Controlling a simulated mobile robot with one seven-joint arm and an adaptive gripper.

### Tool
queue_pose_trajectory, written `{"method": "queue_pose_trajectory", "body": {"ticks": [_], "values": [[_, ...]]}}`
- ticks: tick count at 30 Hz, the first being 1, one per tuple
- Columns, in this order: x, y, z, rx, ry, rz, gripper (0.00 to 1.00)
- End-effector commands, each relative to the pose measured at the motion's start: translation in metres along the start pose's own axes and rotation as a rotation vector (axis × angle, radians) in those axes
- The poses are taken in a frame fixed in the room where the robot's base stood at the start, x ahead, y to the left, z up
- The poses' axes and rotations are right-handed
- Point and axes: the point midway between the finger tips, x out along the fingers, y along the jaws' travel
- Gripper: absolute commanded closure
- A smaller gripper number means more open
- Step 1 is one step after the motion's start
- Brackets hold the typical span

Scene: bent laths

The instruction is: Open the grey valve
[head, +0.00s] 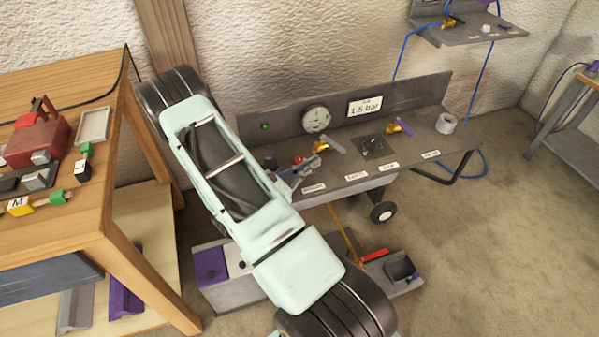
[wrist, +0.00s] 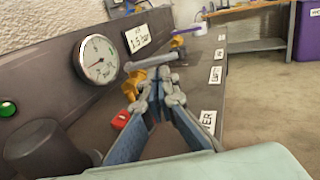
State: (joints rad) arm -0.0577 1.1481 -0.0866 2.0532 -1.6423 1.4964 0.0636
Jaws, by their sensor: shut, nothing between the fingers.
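The grey valve has a brass body (head: 320,147) and a grey lever handle (head: 335,145).
A second brass valve has a purple lever (head: 404,127), farther right. A dial gauge (head: 316,119), a green light (head: 265,126) and a "1.5 bar" sign (head: 365,106) are on the back panel. A red button (wrist: 121,120) sits near my fingers. A wooden table (head: 110,150) stands left.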

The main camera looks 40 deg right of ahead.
Motion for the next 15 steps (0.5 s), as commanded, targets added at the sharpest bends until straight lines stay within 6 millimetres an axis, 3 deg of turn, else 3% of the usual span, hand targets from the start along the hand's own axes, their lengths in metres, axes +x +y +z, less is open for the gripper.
{"method": "queue_pose_trajectory", "body": {"ticks": [6, 15], "values": [[0.041, -0.001, -0.001, 0.001, 0.000, -0.004, 1.00], [0.062, 0.000, 0.000, 0.000, 0.001, -0.001, 1.00]]}}
